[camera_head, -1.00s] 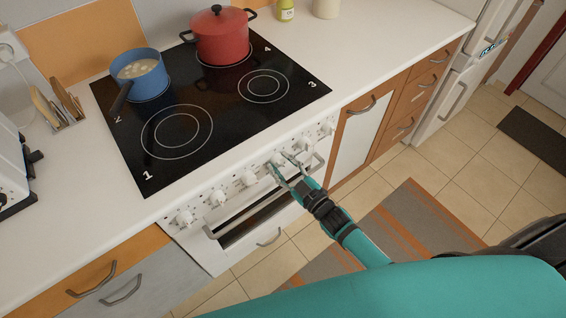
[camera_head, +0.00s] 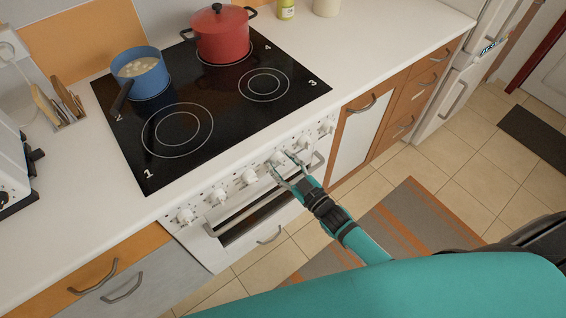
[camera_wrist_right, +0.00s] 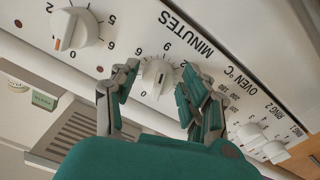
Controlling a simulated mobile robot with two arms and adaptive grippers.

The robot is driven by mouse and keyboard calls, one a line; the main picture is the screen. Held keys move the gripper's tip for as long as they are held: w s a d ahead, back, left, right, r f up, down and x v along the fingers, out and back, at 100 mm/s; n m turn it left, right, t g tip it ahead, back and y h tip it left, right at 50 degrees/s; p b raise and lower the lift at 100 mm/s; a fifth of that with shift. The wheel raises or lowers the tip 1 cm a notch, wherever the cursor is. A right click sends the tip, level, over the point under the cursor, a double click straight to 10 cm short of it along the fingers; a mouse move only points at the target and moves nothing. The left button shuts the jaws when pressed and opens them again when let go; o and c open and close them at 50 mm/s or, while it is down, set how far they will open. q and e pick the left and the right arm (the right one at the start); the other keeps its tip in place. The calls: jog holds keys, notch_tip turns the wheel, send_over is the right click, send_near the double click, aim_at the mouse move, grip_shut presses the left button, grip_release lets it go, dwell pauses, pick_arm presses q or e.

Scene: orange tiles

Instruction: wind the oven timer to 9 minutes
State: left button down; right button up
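The oven timer knob is a white dial (camera_wrist_right: 157,75) on the white control panel, under the printed word MINUTES. Its scale shows a 0, a 9 and other numbers; which one it points at is unclear. In the head view it is partly hidden by my right gripper (camera_head: 281,167), at the oven front. In the right wrist view, the fingers of my right gripper (camera_wrist_right: 158,92) stand open on either side of the dial, with small gaps visible. My left gripper is not in view.
Another dial (camera_wrist_right: 77,28) sits close on the left in the wrist view, and an OVEN °C scale on the right. The oven handle (camera_head: 246,212) runs below the knobs. A blue pot (camera_head: 150,85) and a red pot (camera_head: 222,40) stand on the hob.

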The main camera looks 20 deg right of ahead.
jog(key=shift+o, duration=0.6)
jog(key=shift+r, duration=0.1)
jog(key=v, duration=1.2)
jog(key=s+d+f+m+g+h, duration=0.1)
jog(key=s+f+g+h, duration=0.2)
jog(key=f, duration=0.6)
jog(key=s+d+f+m+g, duration=0.1)
jog(key=s+d+f+g, duration=0.15)
jog(key=s+f, duration=0.45)
jog(key=s+d+f+m+g+h, duration=0.1)
jog(key=s+f+m+g+h, duration=0.15)
jog(key=f, duration=0.85)
jog(key=s+f+g, duration=0.4)
jog(key=s+f, duration=0.1)
jog(key=s, duration=0.5)
jog(key=s+f+g, duration=0.4)
jog(key=s+f, duration=0.2)
jog(key=s, duration=0.3)
jog(key=shift+s+f+m+h, duration=0.3)
jog(key=shift+s+m+h, duration=0.05)
jog(key=shift+s, duration=0.05)
